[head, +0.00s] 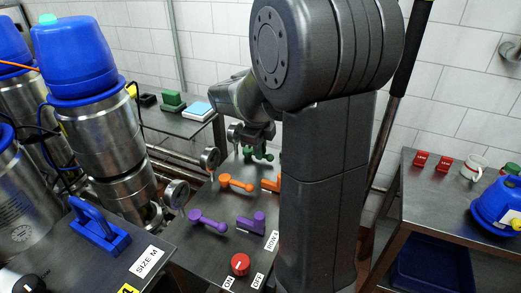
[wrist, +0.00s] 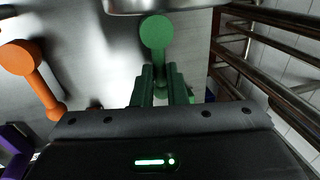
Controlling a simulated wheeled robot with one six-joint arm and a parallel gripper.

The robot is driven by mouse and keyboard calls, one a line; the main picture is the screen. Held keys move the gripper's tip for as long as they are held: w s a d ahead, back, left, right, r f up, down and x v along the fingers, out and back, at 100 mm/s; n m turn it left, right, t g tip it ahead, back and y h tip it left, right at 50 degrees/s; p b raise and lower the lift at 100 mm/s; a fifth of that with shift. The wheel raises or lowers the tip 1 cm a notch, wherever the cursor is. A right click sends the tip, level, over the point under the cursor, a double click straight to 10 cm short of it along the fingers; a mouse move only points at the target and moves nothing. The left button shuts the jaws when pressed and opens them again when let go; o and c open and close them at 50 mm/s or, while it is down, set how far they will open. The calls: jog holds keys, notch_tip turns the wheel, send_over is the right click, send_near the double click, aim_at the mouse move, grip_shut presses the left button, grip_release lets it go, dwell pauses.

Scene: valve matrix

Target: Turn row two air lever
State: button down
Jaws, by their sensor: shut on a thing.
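A green lever (head: 261,154) stands at the far end of the dark valve panel, partly hidden by my arm. In the wrist view its round green end (wrist: 157,32) is at the top, with its thin bar running down between my fingers. My gripper (wrist: 161,82) is shut on this bar. The lower end of the bar is hidden by the gripper body. An orange lever (head: 236,183) is on the nearer row, and it also shows apart from my gripper in the wrist view (wrist: 37,78). Purple levers (head: 207,221) are on the nearest row.
A second orange lever (head: 270,184) is partly behind my arm. A red knob (head: 240,264) sits by ON and OFF labels at the panel's near end. Gauges (head: 176,193) and pipes line the panel's left side. Brown pipes (wrist: 280,62) run right of the lever.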

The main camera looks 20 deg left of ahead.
dwell(0.3)
jog(key=c, duration=1.7)
grip_release()
jog(key=shift+r, duration=0.15)
jog(key=s+r, duration=0.1)
jog(key=r, duration=0.3)
jog(key=s+r, duration=0.1)
jog(key=r, duration=0.8)
jog(key=shift+s+r+b, duration=0.15)
jog(key=shift+s+b, duration=0.15)
jog(key=shift+s, duration=0.1)
jog(key=w+f, duration=0.1)
jog(key=f, duration=0.3)
jog(key=w+f, duration=0.1)
jog(key=f, duration=0.8)
jog(key=shift+w+f+p, duration=0.3)
jog(key=shift+w, duration=0.1)
jog(key=shift+r, duration=0.1)
